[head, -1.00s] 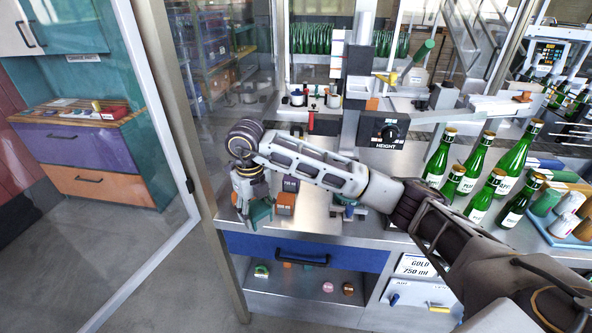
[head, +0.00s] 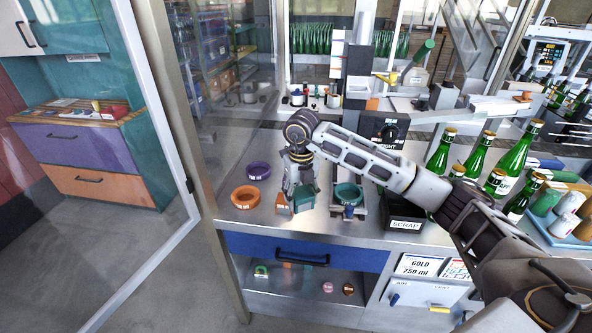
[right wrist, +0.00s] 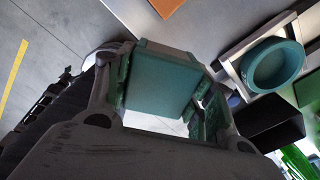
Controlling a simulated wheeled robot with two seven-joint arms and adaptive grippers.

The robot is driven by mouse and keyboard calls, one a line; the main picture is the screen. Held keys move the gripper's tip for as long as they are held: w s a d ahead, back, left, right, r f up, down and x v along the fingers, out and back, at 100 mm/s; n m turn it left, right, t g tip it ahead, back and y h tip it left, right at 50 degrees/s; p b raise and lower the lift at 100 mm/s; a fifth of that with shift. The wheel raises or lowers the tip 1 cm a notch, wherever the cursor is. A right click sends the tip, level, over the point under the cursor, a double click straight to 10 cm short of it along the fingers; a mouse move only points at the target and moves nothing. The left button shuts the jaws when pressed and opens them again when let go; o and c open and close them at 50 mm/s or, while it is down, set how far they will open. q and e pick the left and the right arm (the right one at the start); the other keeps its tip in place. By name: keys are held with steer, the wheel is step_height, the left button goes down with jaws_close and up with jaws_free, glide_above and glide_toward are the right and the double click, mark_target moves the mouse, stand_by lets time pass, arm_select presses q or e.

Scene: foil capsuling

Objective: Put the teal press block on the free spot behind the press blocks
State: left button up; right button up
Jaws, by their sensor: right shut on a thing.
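The teal press block (head: 304,198) is in my right gripper (head: 303,190), above the near part of the steel worktop (head: 285,229). In the right wrist view the teal block (right wrist: 160,82) fills the space between the fingers of the right gripper (right wrist: 165,95), which is shut on it. An orange press block (head: 283,206) stands just left of the held block. The purple press block and the spot behind the blocks are hidden by my gripper and wrist. My left gripper is not in view.
A purple ring (head: 258,170) and an orange ring (head: 245,197) lie to the left. A teal ring (head: 347,193) sits in a holder to the right. The black scrap bin (head: 404,224) and green bottles (head: 475,160) stand further right. A height dial (head: 388,132) is behind.

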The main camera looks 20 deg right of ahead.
steer(key=d+m, duration=0.1)
steer(key=d, duration=0.9)
steer(key=shift+s+d+r+m, duration=0.2)
steer(key=shift+d+r+m, duration=0.15)
steer(key=shift+d+m, duration=0.05)
